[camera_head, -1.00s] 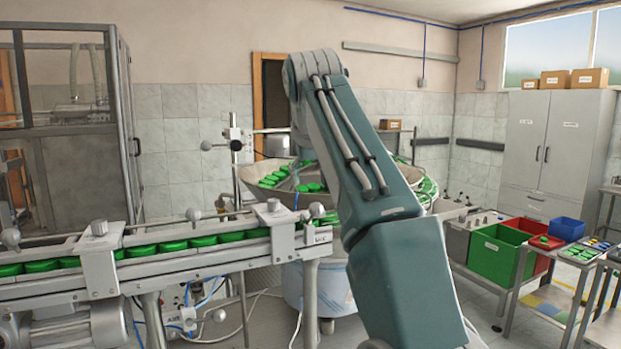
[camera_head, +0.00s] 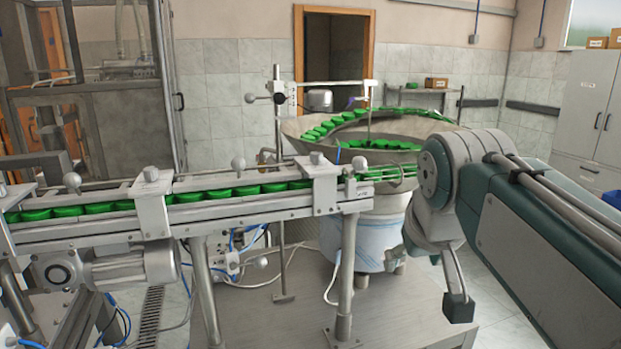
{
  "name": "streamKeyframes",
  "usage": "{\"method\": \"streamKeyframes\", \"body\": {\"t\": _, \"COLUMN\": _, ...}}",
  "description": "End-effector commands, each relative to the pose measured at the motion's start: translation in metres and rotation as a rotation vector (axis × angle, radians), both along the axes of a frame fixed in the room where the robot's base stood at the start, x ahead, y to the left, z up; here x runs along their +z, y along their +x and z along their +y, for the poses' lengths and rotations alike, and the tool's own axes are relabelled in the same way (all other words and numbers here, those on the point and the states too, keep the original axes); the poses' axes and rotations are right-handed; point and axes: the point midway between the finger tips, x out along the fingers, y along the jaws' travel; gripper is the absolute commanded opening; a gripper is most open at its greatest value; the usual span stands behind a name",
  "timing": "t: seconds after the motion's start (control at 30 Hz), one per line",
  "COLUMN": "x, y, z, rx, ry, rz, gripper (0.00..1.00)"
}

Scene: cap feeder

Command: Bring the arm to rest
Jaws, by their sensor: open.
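My arm (camera_head: 540,235) enters from the right edge, with its elbow or wrist joint (camera_head: 437,175) next to the bowl. My gripper (camera_head: 456,298) hangs down below that joint, partly seen, with a dark fingertip pointing at the floor. It is open and I see nothing in it. It is in front of the metal platform and right of the feeder's drum, apart from the conveyor.
A bowl feeder (camera_head: 300,128) with green caps (camera_head: 345,116) stands behind on a silver drum (camera_head: 362,243). A conveyor (camera_head: 245,207) carrying green caps runs along the left. A grey cabinet (camera_head: 588,115) stands at the right. Floor right of the platform (camera_head: 400,310) looks clear.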

Motion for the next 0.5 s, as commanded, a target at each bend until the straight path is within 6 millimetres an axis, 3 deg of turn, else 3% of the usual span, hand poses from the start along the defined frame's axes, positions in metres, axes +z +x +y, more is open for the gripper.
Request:
{"method": "streamKeyframes", "body": {"t": 0.03, "x": -0.016, "y": -0.016, "z": -0.003, "rx": -0.008, "ry": 0.008, "rz": 0.006, "gripper": 0.78}}
{"method": "streamKeyframes", "body": {"t": 0.3, "x": -0.111, "y": -0.089, "z": -0.01, "rx": -0.051, "ry": 0.052, "rz": 0.032, "gripper": 0.78}}
{"method": "streamKeyframes", "body": {"t": 0.5, "x": -0.161, "y": -0.123, "z": -0.012, "rx": -0.076, "ry": 0.074, "rz": 0.045, "gripper": 0.78}}
